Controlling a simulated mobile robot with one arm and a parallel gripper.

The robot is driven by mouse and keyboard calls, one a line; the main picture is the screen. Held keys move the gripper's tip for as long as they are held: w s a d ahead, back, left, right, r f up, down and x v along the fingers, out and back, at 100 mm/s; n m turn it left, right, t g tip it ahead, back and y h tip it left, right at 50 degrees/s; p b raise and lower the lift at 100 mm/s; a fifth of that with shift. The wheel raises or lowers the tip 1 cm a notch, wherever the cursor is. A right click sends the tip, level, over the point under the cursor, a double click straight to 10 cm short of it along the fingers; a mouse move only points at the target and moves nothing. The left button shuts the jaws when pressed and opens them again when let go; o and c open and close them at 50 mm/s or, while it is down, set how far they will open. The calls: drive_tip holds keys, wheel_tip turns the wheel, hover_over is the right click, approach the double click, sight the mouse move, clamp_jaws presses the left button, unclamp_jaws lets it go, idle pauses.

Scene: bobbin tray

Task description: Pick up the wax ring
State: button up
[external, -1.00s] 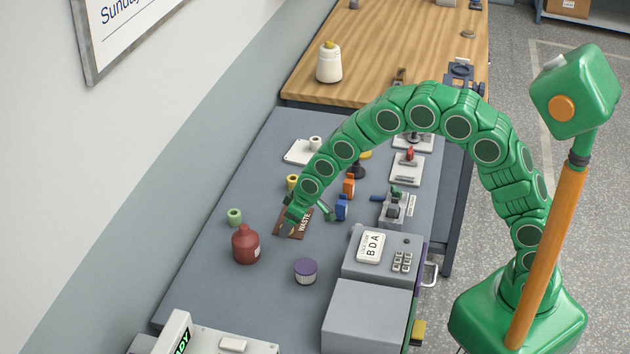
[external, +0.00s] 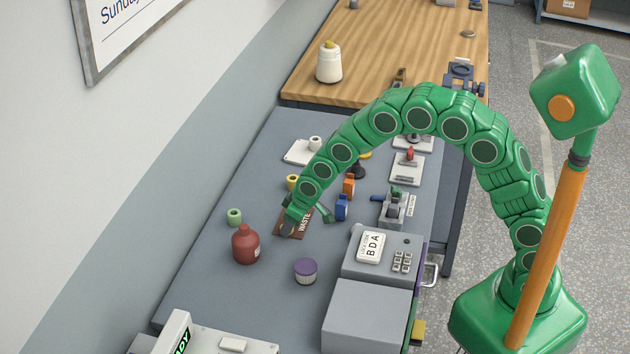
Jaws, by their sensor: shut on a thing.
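My gripper (external: 294,218) is low over the grey table, at the brown WASTE plate (external: 303,226). It is shut on a small tan-brown thing, which I take to be the wax ring (external: 287,230). Only a little of the ring shows at the fingertips, against the similar brown of the plate. My arm hides part of the grip. I cannot tell whether the ring still touches the plate.
A red-brown bottle (external: 246,245), a green bobbin (external: 234,217) and a purple-lidded jar (external: 305,271) stand nearby. Blue (external: 342,208) and orange (external: 349,186) pieces stand right of my gripper. A grey keypad box (external: 385,262) is at the front right.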

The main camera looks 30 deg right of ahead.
drive_tip(key=shift+r, duration=0.5)
wheel_tip(320, 180, up, 2)
drive_tip(key=shift+r, duration=0.25)
drive_tip(key=s+d+r, duration=0.8)
drive_tip(key=s+r, duration=0.1)
drive_tip(key=s, duration=0.2)
drive_tip(key=shift+s+r, duration=0.15)
drive_tip(key=shift+r, duration=0.1)
